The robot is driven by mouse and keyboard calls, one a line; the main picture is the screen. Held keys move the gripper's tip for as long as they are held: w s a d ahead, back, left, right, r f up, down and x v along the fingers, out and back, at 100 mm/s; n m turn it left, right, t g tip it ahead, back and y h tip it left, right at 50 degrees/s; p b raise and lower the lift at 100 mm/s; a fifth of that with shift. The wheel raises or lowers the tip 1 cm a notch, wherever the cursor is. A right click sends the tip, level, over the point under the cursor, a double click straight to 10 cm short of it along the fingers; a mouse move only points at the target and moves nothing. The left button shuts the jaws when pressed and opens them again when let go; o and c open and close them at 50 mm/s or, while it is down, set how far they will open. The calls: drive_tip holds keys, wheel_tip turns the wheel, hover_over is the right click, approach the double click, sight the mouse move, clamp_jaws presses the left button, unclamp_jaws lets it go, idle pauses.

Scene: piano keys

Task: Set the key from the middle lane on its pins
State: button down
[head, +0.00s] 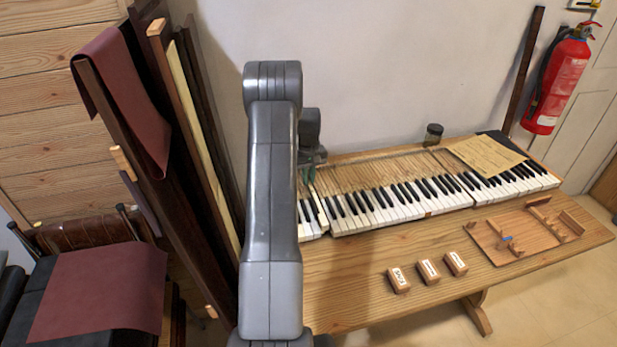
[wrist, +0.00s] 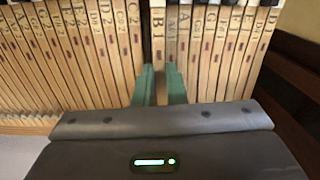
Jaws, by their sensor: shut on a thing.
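My gripper (wrist: 161,86) has green fingertips, shut on a pale wooden key stick (wrist: 158,60) marked B1 in the wrist view. The stick lies in line with the neighbouring lettered sticks of the keyboard (wrist: 100,50). In the head view my gripper (head: 309,175) is low over the left part of the keyboard (head: 400,195), partly behind my arm. I cannot tell there whether the held key touches the keyboard. Its pins are hidden.
A wooden tray with dividers (head: 490,238) lies on the right of the table (head: 350,300). Several small labelled blocks, such as this one (head: 398,280), stand in front of the keyboard. A paper sheet (head: 485,157) and a dark jar (head: 433,134) are at the back. Tall boards (head: 190,150) lean at left.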

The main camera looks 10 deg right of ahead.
drive_tip(key=shift+f+b, duration=0.45)
drive_tip(key=shift+f, duration=0.25)
drive_tip(key=c, duration=1.8)
unclamp_jaws()
drive_tip(key=shift+r, duration=0.2)
drive_tip(key=shift+r+p, duration=0.5)
drive_tip(key=shift+r, duration=0.5)
drive_tip(key=o, duration=0.5)
drive_tip(key=shift+o, duration=0.2)
drive_tip(key=shift+r+p, duration=1.25)
drive_tip(key=shift+r, duration=1.25)
